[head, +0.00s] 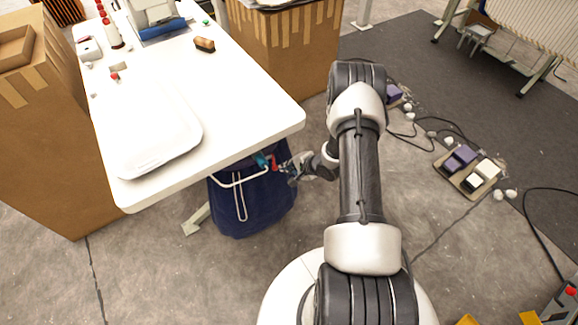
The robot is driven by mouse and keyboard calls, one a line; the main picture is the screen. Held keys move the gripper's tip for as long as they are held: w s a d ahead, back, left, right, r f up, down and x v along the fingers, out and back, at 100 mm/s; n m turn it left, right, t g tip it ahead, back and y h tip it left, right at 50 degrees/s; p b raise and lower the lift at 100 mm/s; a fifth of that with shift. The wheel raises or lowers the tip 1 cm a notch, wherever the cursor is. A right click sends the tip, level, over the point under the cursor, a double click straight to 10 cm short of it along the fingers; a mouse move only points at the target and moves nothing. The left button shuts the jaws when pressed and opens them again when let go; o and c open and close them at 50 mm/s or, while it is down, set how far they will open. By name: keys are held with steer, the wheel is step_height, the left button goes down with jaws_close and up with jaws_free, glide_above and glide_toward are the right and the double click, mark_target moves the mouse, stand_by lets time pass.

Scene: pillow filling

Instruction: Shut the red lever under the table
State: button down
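The red lever (274,163) shows under the right front edge of the white table, beside a small blue fitting (261,160). My gripper (290,168) is at the end of my arm, just right of the red lever and very close to it. Whether it touches the lever is too small to tell. The gripper fingers are small and partly merged with the lever in this view, so their opening cannot be made out. A white bent metal bar (240,182) hangs in front of a dark blue bag (252,205) below the lever.
Cardboard boxes stand left (40,130) and behind (290,50). Foot pedals (470,168) and black cables lie on the floor at right. The floor in front of the table is clear.

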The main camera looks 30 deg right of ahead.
steer(key=shift+w+a+f, duration=0.1)
steer(key=shift+w+f, duration=0.2)
steer(key=shift+r, duration=0.1)
stand_by(0.6)
